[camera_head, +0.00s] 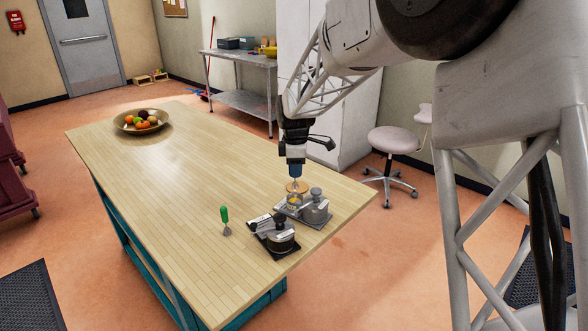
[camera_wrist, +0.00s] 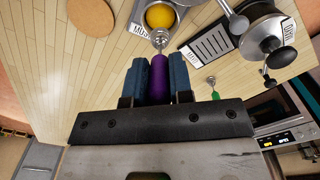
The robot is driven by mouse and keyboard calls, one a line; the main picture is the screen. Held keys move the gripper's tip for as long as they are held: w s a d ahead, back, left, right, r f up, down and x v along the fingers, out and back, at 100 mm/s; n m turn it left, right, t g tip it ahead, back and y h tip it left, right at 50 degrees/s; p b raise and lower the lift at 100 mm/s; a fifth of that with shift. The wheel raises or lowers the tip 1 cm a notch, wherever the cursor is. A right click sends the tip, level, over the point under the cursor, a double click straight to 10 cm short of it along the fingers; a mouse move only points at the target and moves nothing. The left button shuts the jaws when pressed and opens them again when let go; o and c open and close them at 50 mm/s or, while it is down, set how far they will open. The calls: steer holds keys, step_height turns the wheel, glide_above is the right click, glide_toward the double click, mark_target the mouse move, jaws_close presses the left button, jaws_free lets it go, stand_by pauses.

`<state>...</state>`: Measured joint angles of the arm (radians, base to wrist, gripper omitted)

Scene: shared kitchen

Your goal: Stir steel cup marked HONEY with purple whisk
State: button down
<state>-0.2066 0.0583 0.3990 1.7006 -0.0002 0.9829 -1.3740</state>
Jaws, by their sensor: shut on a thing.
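My gripper (camera_wrist: 158,85) points down over the near right end of the wooden table. Its blue fingers are shut on the purple handle of the whisk (camera_wrist: 159,80). The whisk's wire head shows just beyond the fingertips, close to the rim of a steel cup with yellow contents (camera_wrist: 160,16). I cannot tell whether the head is inside or above the cup. The cup also shows below my gripper in the head view (camera_head: 293,202). A label beside it is only partly readable and seems to start with "MU"; I cannot read HONEY anywhere.
A round wooden disc (camera_wrist: 91,14) lies near the cup. A fruit bowl (camera_head: 142,122) sits far off; mid-table is clear.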

mark_target(293, 185)
steer(key=shift+f, duration=0.25)
steer(key=shift+f, duration=3.05)
steer(key=shift+w+a+f, duration=0.15)
steer(key=shift+w+a, duration=0.1)
steer(key=shift+s, duration=0.35)
